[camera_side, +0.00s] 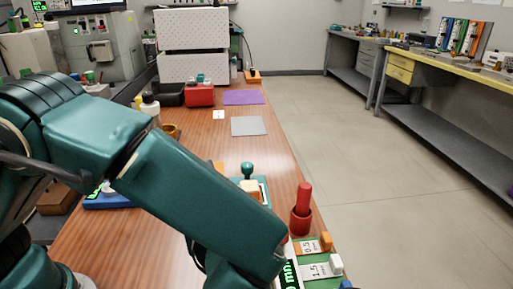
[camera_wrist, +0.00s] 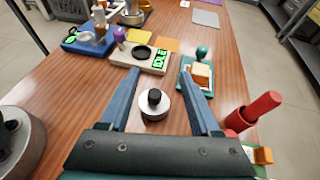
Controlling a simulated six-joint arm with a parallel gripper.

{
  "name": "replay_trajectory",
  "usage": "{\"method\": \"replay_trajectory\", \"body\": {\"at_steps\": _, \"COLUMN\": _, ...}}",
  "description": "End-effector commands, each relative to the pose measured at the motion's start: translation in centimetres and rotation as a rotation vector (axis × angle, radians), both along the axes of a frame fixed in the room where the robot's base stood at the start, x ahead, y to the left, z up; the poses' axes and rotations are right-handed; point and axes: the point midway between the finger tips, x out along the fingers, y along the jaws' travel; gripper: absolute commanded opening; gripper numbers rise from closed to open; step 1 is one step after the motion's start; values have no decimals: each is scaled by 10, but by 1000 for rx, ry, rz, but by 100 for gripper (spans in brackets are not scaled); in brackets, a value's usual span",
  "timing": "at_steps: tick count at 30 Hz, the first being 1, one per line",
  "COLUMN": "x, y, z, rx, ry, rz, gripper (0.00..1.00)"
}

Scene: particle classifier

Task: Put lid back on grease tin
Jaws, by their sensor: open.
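A silver round piece with a black knob (camera_wrist: 154,104), which looks like the lid, lies on the wooden table in the wrist view. My gripper (camera_wrist: 158,75) is open around it, one blue finger to each side, with clear gaps; its height above the piece is hard to judge. A silver round container (camera_wrist: 132,17) at the top of the wrist view may be the grease tin; its inside cannot be made out. In the side view my arm hides the gripper and the knobbed piece.
A white device (camera_wrist: 140,56) with a green display stands ahead. A teal-knobbed stand (camera_wrist: 197,75) and a red cup with a red rod (camera_wrist: 250,112) are at right. A grey cylinder (camera_wrist: 18,140) is at left. A grey mat (camera_side: 249,126) lies farther back.

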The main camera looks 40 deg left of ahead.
Motion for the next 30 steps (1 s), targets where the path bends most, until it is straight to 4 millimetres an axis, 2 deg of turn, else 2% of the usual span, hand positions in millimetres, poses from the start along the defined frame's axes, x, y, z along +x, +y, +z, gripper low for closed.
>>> {"method": "replay_trajectory", "body": {"at_steps": 5, "x": -9, "y": 22, "z": 7, "rx": -145, "ry": -18, "rz": 126, "gripper": 64}}
{"method": "replay_trajectory", "body": {"at_steps": 9, "x": -31, "y": 52, "z": 12, "rx": -407, "ry": -80, "rz": 359, "gripper": 64}}
{"method": "replay_trajectory", "body": {"at_steps": 14, "x": -63, "y": 70, "z": 15, "rx": -734, "ry": -207, "rz": 661, "gripper": 64}}
{"method": "replay_trajectory", "body": {"at_steps": 21, "x": -98, "y": 69, "z": 22, "rx": -1212, "ry": -493, "rz": 1103, "gripper": 64}}
{"method": "replay_trajectory", "body": {"at_steps": 27, "x": -107, "y": 59, "z": 31, "rx": -1546, "ry": -756, "rz": 1396, "gripper": 64}}
{"method": "replay_trajectory", "body": {"at_steps": 30, "x": -107, "y": 56, "z": 35, "rx": -1656, "ry": -850, "rz": 1483, "gripper": 64}}
